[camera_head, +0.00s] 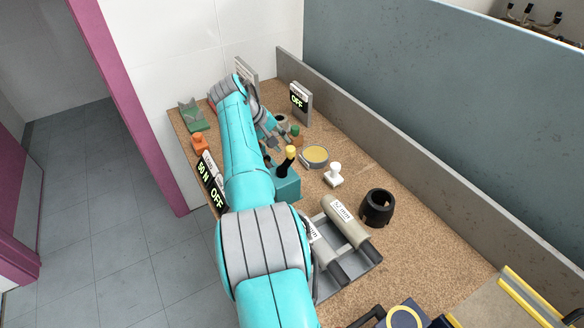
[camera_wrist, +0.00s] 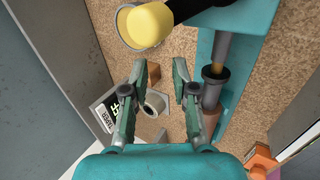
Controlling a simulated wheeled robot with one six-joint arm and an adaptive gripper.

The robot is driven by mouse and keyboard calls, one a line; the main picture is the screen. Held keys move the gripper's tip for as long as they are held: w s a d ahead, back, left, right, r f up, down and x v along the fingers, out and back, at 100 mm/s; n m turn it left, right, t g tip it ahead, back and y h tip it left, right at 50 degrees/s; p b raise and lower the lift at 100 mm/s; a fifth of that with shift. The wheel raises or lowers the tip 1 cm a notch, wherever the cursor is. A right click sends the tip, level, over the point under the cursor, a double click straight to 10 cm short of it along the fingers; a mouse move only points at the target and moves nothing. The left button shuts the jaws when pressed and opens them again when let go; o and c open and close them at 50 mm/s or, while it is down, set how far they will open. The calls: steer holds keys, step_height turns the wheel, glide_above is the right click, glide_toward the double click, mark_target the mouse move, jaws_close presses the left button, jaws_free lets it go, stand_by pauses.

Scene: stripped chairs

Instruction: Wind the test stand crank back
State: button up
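The teal test stand (camera_head: 287,184) stands on the bench, partly hidden by my arm. Its black crank handle with a yellow knob (camera_head: 290,152) sticks up on the side facing the camera. In the wrist view the yellow knob (camera_wrist: 148,25) is at the top, on a black arm, and the teal body (camera_wrist: 255,50) runs down the right with a grey cylinder. My gripper (camera_wrist: 160,75) is open, with nothing between its fingertips, below the knob in that view and apart from it. In the head view my gripper (camera_head: 273,132) is just beyond the stand.
A yellow-topped tin (camera_head: 316,156), a white stamp-like piece (camera_head: 334,174) and a black ring (camera_head: 377,207) stand to the right. A display reading OFF (camera_head: 299,101) stands behind. Orange (camera_head: 199,143) and green (camera_head: 193,113) pieces are left. Grey board edges the bench.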

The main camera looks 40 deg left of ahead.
mark_target(291, 149)
steer(key=shift+d, duration=0.3)
steer(key=shift+s+d, duration=0.15)
steer(key=shift+d, duration=1.1)
steer(key=shift+s+d, duration=0.1)
steer(key=shift+d, duration=1.1)
steer(key=shift+o, duration=0.2)
jaws_close()
steer(key=n+y, duration=0.1)
steer(key=a+n, duration=0.1)
steer(key=n, duration=0.1)
steer(key=a+n+y, duration=0.1)
steer(key=shift+s+n+t+y, duration=0.3)
steer(key=shift+n, duration=0.1)
